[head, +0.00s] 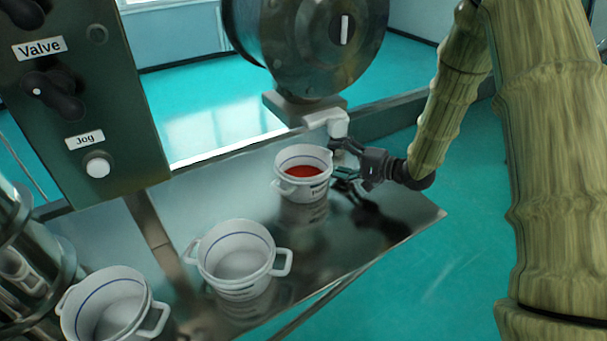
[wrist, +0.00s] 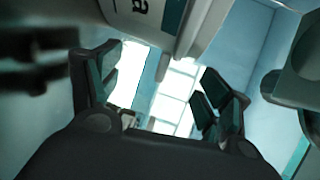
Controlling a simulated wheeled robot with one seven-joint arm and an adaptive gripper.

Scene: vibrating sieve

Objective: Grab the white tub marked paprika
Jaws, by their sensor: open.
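The white tub (head: 304,190) holding red powder stands upright on the steel shelf, below the round machine housing. Its dark label is only partly readable in the head view. In the wrist view a white surface with a letter "a", seemingly this tub (wrist: 150,17), shows at the top edge, beyond the fingers. My gripper (head: 347,163) is just right of the tub at about rim height. Its fingers are open and empty in the wrist view (wrist: 160,65). Whether a finger touches the tub cannot be told.
Two empty white tubs, one in the middle (head: 239,285) and one at lower left (head: 155,325), stand on the shelf (head: 375,240). A white spout (head: 328,122) hangs close above the red-powder tub. A control panel (head: 80,105) rises at left.

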